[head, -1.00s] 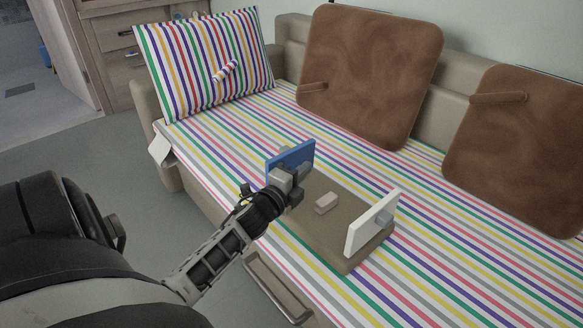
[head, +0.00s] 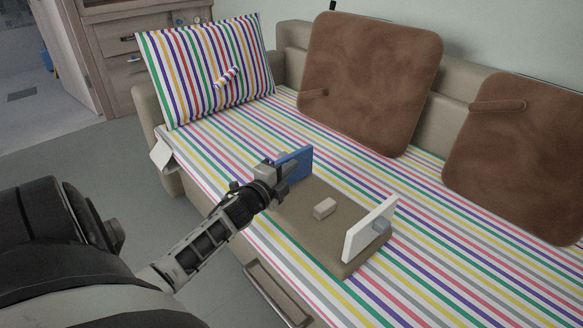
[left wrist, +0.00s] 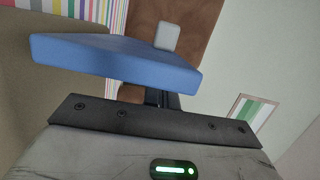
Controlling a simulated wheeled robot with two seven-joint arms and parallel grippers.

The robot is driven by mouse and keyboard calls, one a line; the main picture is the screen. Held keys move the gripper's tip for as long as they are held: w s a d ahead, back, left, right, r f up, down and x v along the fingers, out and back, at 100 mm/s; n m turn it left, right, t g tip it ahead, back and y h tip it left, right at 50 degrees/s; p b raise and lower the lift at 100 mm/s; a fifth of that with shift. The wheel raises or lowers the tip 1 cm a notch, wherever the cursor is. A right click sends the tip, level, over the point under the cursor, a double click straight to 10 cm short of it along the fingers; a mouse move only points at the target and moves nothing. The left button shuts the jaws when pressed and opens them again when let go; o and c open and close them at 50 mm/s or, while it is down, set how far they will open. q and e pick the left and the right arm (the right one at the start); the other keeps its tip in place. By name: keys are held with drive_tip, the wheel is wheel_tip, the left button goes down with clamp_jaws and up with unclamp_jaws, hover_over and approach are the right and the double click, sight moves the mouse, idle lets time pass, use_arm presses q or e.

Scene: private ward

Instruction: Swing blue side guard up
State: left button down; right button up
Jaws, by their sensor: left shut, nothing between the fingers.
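The blue side guard (head: 299,160) stands about upright at the far left end of a brown base board lying on the striped bed. In the left wrist view the blue guard (left wrist: 115,58) shows close up as a thick slab just beyond the gripper. My left gripper (head: 286,174) is shut and empty, at the guard's left side, and hides part of its face and lower edge. Whether the fingers touch the guard I cannot tell. My right gripper is not in view.
A white side guard (head: 369,230) stands at the board's near right end. A small pinkish block (head: 324,208) sits on the brown board (head: 335,229) between the guards. Brown cushions (head: 370,80) and a striped pillow (head: 205,70) line the bed. A metal rail (head: 277,292) is at the bed's front.

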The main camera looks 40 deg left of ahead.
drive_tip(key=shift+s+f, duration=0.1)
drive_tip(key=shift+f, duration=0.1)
use_arm(q)
drive_tip(key=shift+d, duration=0.5)
drive_tip(key=d+p, duration=0.1)
drive_tip(key=d, duration=0.2)
drive_tip(key=shift+s+d+r, duration=0.1)
drive_tip(key=shift+s+d, duration=0.05)
drive_tip(key=s+d+p, duration=0.1)
drive_tip(key=s+p, duration=0.1)
drive_tip(key=s, duration=0.8)
drive_tip(key=shift+d, duration=0.15)
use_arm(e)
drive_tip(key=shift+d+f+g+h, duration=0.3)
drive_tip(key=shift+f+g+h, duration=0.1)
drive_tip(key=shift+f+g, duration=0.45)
